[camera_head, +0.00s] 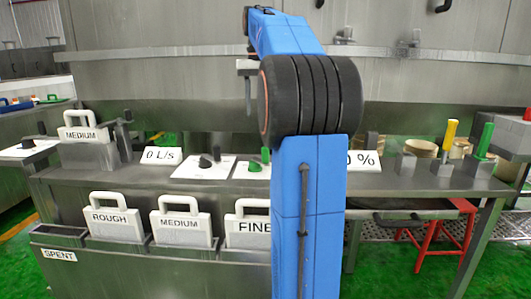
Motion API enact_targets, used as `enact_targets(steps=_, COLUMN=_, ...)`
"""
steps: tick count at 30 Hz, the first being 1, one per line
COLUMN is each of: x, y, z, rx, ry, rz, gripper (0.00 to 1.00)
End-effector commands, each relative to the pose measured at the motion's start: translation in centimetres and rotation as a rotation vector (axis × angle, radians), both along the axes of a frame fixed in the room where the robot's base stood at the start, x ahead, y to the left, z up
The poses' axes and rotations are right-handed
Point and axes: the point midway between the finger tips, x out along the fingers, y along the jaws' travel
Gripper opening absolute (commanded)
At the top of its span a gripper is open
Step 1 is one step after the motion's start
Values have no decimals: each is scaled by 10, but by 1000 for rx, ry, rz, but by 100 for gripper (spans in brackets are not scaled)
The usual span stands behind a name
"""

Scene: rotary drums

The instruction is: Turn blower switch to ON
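No label reading "blower" is legible, so I cannot tell which control is the blower switch. A black knob (205,161) sits on a white plate on the steel bench. A green knob (254,166) sits on another white plate to its right, partly hidden by my blue arm. My gripper (248,108) hangs in the air above the bench, beyond the black joint of my arm. It is seen edge-on and mostly hidden, so its opening does not show. It appears apart from both knobs.
A "0 L/s" sign (161,156) stands left of the knobs. Filter plates marked ROUGH (112,217), MEDIUM (181,223) and FINE (252,227) stand in front. Yellow (449,135) and green (486,140) handles rise at right. A red stool (443,232) stands beneath.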

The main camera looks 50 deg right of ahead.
Motion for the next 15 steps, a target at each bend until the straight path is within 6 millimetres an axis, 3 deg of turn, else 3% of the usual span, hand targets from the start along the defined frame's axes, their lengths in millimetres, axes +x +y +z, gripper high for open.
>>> enact_targets(steps=1, x=1, y=-12, z=3, rx=6, ry=7, rz=-17, gripper=40)
enact_targets(steps=6, x=0, y=-31, z=8, rx=15, ry=19, rz=-44, gripper=40)
enact_targets(steps=11, x=0, y=-32, z=1, rx=18, ry=23, rz=-47, gripper=40)
enact_targets(steps=15, x=0, y=-32, z=-19, rx=19, ry=24, rz=-46, gripper=40)
